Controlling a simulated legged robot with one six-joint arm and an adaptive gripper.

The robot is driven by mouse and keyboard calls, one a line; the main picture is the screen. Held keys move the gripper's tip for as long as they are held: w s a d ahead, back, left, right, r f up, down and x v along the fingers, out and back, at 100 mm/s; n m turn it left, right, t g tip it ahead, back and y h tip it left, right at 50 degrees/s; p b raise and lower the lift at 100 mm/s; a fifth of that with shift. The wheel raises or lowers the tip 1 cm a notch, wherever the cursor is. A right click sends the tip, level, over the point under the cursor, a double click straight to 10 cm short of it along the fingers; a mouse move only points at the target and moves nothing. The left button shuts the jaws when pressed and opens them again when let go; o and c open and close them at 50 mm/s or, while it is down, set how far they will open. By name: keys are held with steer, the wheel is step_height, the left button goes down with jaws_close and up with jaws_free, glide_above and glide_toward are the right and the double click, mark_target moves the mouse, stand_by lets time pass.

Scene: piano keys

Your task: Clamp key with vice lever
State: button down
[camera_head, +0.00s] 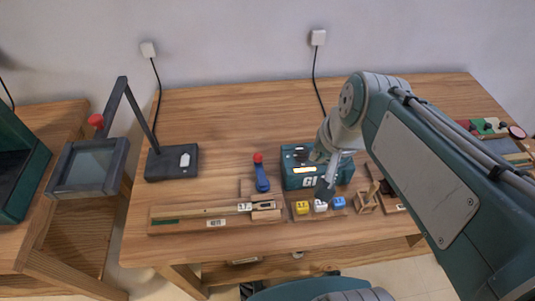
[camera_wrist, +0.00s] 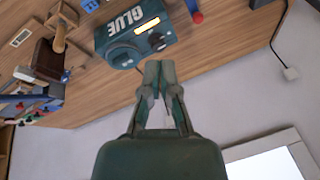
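The blue vice lever (camera_head: 262,180) with a red knob (camera_head: 258,158) stands upright behind the right end of a long wooden jig. It also shows at the top edge of the wrist view (camera_wrist: 192,7). A long wooden key (camera_head: 215,212) lies along the jig, with its right end at the block in front of the lever. My gripper (camera_head: 327,190) is over the front of the teal glue box, right of the lever and apart from it. In the wrist view my gripper (camera_wrist: 158,66) has its fingertips together, with nothing visible between them.
The glue box (camera_head: 302,182) stands right of the lever. Yellow, white and blue blocks (camera_head: 320,206) sit in front of it, beside a small wooden stand (camera_head: 367,200). A black-based lamp-like device (camera_head: 172,163) is at left. The table behind the lever is clear.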

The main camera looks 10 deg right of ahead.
steer(key=w+f+m+g+y, duration=0.1)
steer(key=w+f+m, duration=0.3)
steer(key=w+m, duration=0.1)
steer(key=w+a+f+m+g+y, duration=0.1)
steer(key=w+f+m+y, duration=0.1)
steer(key=w+f+m, duration=0.2)
steer(key=w+f+m+g+y, duration=0.1)
steer(key=w+f+m+y, duration=0.1)
steer(key=w+f+m, duration=0.2)
steer(key=shift+w+a+f+m, duration=0.15)
steer(key=shift+w+m, duration=0.25)
steer(key=shift+w, duration=0.35)
steer(key=shift+w+a+f+m, duration=0.1)
steer(key=shift+w+m, duration=0.3)
steer(key=shift+w, duration=0.3)
steer(key=shift+w+a+f+m, duration=0.15)
steer(key=shift+w+m, duration=0.25)
steer(key=shift+w, duration=0.35)
steer(key=shift+d, duration=0.1)
glide_toward(261, 171)
steer(key=w+a+f, duration=0.2)
steer(key=w+f, duration=0.2)
steer(key=shift+a+f, duration=0.1)
steer(key=shift+a, duration=0.3)
